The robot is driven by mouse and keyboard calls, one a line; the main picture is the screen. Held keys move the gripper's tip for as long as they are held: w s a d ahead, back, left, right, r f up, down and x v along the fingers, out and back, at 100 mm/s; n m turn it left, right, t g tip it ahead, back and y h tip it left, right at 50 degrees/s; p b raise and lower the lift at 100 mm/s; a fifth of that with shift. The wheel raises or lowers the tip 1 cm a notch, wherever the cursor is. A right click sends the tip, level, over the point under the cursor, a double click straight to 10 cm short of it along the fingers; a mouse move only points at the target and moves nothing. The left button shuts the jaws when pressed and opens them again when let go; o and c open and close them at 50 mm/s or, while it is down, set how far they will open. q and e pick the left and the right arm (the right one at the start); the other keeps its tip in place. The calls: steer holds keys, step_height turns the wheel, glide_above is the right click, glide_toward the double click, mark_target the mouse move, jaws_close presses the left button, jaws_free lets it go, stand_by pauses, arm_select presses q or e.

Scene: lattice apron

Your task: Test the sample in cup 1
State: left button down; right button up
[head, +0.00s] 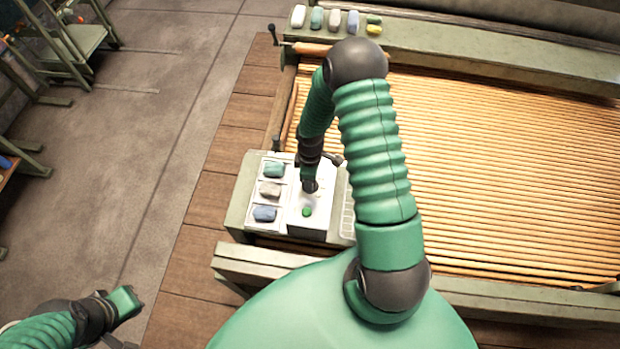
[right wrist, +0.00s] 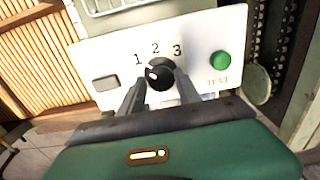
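A white test panel (right wrist: 110,60) carries a black knob (right wrist: 160,75) with the marks 1, 2 and 3, and a green TEST button (right wrist: 221,60). The knob's white pointer is to the left, nearest 1. My right gripper (right wrist: 160,82) has a finger on each side of the knob, close against it. In the head view, my right gripper (head: 310,186) is over the panel, above the green button (head: 306,211). My left gripper (head: 125,303) is away at lower left, fingers unclear.
Several coloured blocks (head: 333,19) lie on the far rail. A slatted wooden bed (head: 500,160) fills the right. A rail (head: 260,262) runs in front of the device.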

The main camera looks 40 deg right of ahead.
steer(key=o, duration=0.4)
steer(key=shift+c, duration=0.2)
step_height(320, 180, up, 17)
steer(key=shift+f, duration=0.15)
steer(key=shift+d, duration=0.1)
